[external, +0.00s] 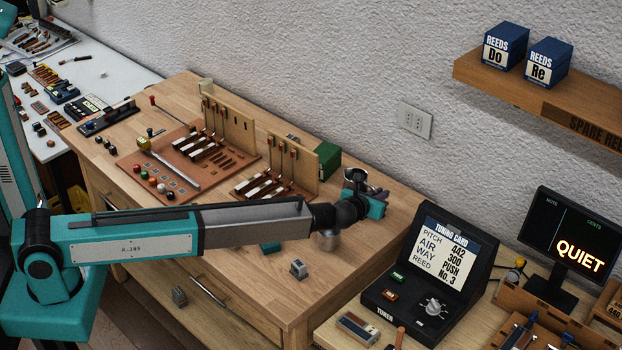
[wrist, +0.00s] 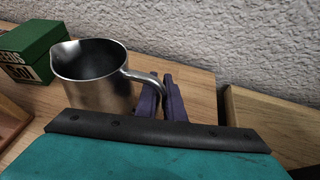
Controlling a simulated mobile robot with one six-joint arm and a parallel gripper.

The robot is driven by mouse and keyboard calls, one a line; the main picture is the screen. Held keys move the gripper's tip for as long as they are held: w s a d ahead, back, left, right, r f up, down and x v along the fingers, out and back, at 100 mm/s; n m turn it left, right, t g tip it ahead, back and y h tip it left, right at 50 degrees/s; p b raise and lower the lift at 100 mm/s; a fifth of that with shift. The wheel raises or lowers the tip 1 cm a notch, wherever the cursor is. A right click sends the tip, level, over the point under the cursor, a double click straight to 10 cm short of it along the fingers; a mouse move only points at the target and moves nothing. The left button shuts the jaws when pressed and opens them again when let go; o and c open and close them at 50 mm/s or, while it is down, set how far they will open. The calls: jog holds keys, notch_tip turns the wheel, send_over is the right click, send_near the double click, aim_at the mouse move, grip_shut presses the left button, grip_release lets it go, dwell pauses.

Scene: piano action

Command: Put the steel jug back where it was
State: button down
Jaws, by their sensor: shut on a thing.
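The steel jug (wrist: 95,80) is upright in the wrist view, its spout to the upper left and its handle toward my gripper. My gripper (wrist: 165,103) has its two dark purple fingers shut on the jug's handle. In the external view the jug (external: 356,176) shows partly behind the end of my arm, near the back right of the wooden bench (external: 285,290). My gripper (external: 377,193) is beside it there. The jug's base is hidden in both views, so I cannot tell whether it touches the bench.
A green box (wrist: 33,50) stands left of the jug; it also shows in the external view (external: 328,160). Brown boards with reed parts (external: 275,186) lie further left. The textured wall is close behind. The tuner (external: 430,275) stands to the right, on a separate surface.

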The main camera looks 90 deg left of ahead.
jog(key=shift+f, duration=0.2)
jog(key=c, duration=2.3)
grip_release()
jog(key=shift+f, duration=0.1)
jog(key=o, duration=0.4)
jog(key=shift+o, duration=0.2)
jog(key=shift+r, duration=0.25)
jog(key=shift+b+v, duration=0.4)
jog(key=shift+v, duration=0.8)
jog(key=b+v, duration=0.2)
jog(key=v, duration=0.6)
jog(key=shift+s+d, duration=0.15)
jog(key=shift+s, duration=0.1)
jog(key=shift+s+d+r, duration=0.25)
jog(key=shift+d, duration=0.25)
